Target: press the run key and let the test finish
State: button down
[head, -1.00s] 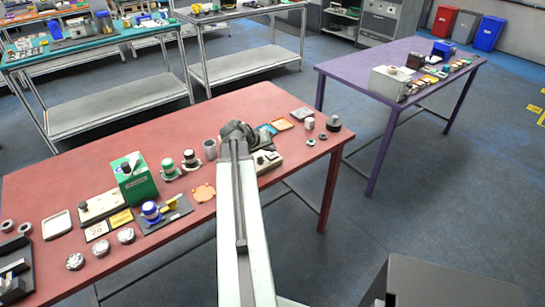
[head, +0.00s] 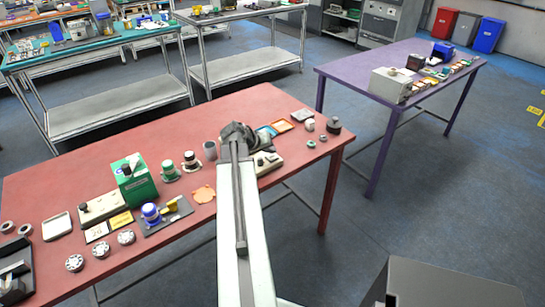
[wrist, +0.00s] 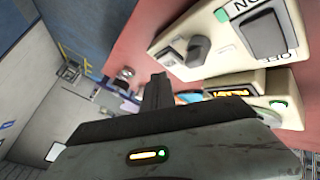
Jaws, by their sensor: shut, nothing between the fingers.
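A cream device (head: 268,162) sits on the red table beside my gripper (head: 236,134) in the head view, partly hidden by my arm. In the wrist view, the cream device (wrist: 228,45) shows at the upper right, with a large dark key (wrist: 264,34) and a smaller grey raised part (wrist: 198,50). My gripper (wrist: 157,88) is shut and empty, left of the display; contact with the device cannot be told.
The red table (head: 85,172) holds a green box device (head: 137,184), a blue-topped part (head: 151,212), several silver discs and an orange coaster (head: 203,194). A purple table (head: 350,75) is at the right.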

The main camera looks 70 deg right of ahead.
aim_at(270, 158)
dwell(0.7)
jog(key=shift+w+f+b, duration=0.1)
jog(key=shift+f+b, duration=0.3)
jog(key=shift+f+b, duration=0.45)
jog(key=shift+b, duration=0.05)
dwell(0.4)
jog(key=shift+r, duration=0.1)
jog(key=shift+r+p, duration=0.8)
jog(key=shift+p, duration=0.15)
notch_tip(270, 158, up, 5)
jog(key=p, duration=0.5)
jog(key=shift+r, duration=0.1)
dwell(0.4)
